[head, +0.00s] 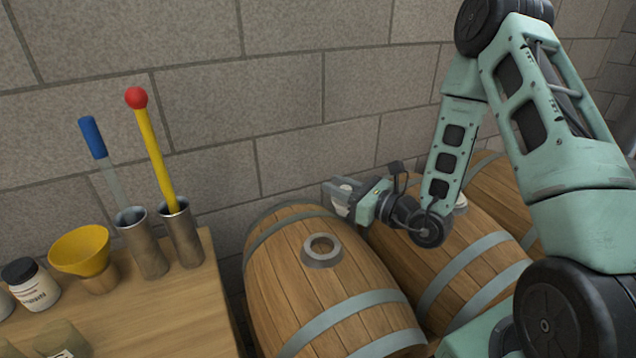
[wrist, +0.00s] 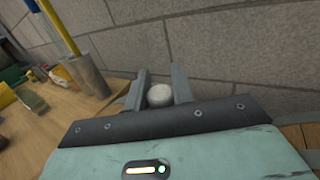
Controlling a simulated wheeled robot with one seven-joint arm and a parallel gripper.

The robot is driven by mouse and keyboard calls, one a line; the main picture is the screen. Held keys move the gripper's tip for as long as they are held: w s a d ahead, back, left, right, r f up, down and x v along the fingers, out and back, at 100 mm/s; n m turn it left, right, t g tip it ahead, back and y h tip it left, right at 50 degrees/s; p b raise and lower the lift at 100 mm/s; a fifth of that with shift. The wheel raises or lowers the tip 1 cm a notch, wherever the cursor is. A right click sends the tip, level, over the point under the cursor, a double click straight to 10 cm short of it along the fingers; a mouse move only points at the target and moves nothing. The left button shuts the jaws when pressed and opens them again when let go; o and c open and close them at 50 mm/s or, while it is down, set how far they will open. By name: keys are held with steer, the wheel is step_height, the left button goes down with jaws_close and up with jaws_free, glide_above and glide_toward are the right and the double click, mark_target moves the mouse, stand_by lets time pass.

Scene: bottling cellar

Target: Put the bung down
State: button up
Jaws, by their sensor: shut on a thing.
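My gripper (head: 342,197) is above the barrels, near the wall, in the head view. It is shut on a pale, round-topped bung (wrist: 160,96), which shows between the two fingers in the wrist view. In the head view the bung (head: 346,187) is partly hidden by the fingers. The nearest barrel (head: 330,300) lies on its side below and to the left of my gripper. Its bung hole, with a grey collar (head: 322,261), faces up and looks open and empty.
A wooden bench (head: 190,310) stands at the left. It bears a yellow funnel (head: 80,250), a labelled jar (head: 32,285) and two metal cups (head: 182,235) with tall tools. More barrels (head: 470,235) lie to the right. The block wall (head: 300,90) is close behind.

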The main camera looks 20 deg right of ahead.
steer(key=d+f+m+h, duration=0.1)
steer(key=d+f+m+t+h, duration=0.1)
steer(key=d+h, duration=0.1)
steer(key=shift+s+f+p, duration=0.1)
steer(key=shift+f+p, duration=0.2)
steer(key=shift+p, duration=0.05)
steer(key=s+r+m+t+h+p, duration=0.1)
steer(key=s+m+h+p, duration=0.2)
steer(key=p, duration=1.2)
steer(key=shift+s+r+h, duration=0.15)
steer(key=shift+s+h, duration=0.85)
steer(key=shift+s, duration=0.7)
steer(key=shift+s+r+m+p, duration=0.1)
steer(key=shift+r+m+p, duration=0.05)
steer(key=shift+m+p, duration=0.15)
